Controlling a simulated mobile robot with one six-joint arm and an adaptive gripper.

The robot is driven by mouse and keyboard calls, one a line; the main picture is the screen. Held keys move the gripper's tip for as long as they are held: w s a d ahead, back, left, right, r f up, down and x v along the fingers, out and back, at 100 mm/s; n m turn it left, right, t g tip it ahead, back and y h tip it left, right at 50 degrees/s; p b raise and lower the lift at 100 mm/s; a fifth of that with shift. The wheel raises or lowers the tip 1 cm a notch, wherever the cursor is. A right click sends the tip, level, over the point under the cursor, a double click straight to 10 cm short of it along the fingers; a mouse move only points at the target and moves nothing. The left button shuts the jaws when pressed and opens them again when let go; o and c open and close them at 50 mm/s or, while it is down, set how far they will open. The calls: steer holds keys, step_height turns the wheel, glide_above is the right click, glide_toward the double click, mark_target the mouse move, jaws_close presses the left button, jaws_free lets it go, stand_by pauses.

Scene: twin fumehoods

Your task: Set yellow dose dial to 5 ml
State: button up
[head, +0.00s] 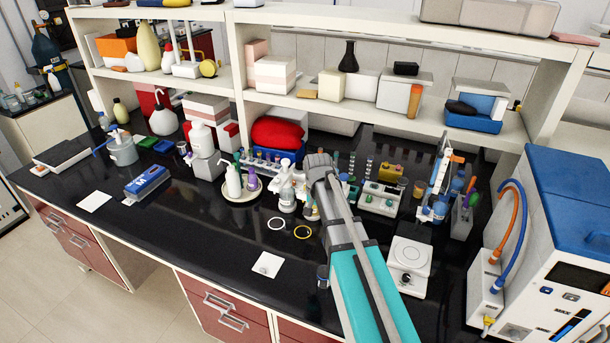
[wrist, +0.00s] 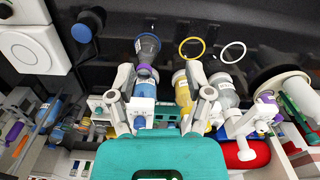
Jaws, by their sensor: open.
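My gripper (wrist: 166,88) is open in the wrist view, its two grey fingers spread over a group of bottle-top dispensers. A yellow-bodied dispenser (wrist: 183,92) stands between the fingers, nearer the right one. I see no gap closed on either. No dose scale or number is readable, and I cannot tell which part is the yellow dial. In the head view my arm covers much of this group, and the gripper tips are hidden behind it.
A yellow ring (head: 302,232) and a white ring (head: 277,223) lie flat on the black bench. A white balance-like device (head: 410,262) stands right of my arm. A white pump bottle (head: 233,182) stands on a tray at left. The front bench is mostly clear.

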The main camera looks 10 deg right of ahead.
mark_target(305, 185)
steer(key=w+r+m+p, duration=0.2)
steer(key=w+r+p, duration=0.3)
steer(key=w, duration=0.3)
steer(key=w+r+m+p, duration=0.3)
steer(key=w+r+p, duration=0.2)
steer(key=w, duration=0.4)
steer(key=shift+w+r, duration=0.3)
steer(key=shift+r, duration=0.45)
steer(key=shift+f, duration=0.15)
step_height(305, 185, down, 14)
steer(key=b, duration=1.3)
steer(key=shift+r+b, duration=0.25)
steer(key=shift+b, duration=0.05)
steer(key=shift+c, duration=0.3)
steer(key=c, duration=0.8)
steer(key=shift+a, duration=0.1)
jaws_close()
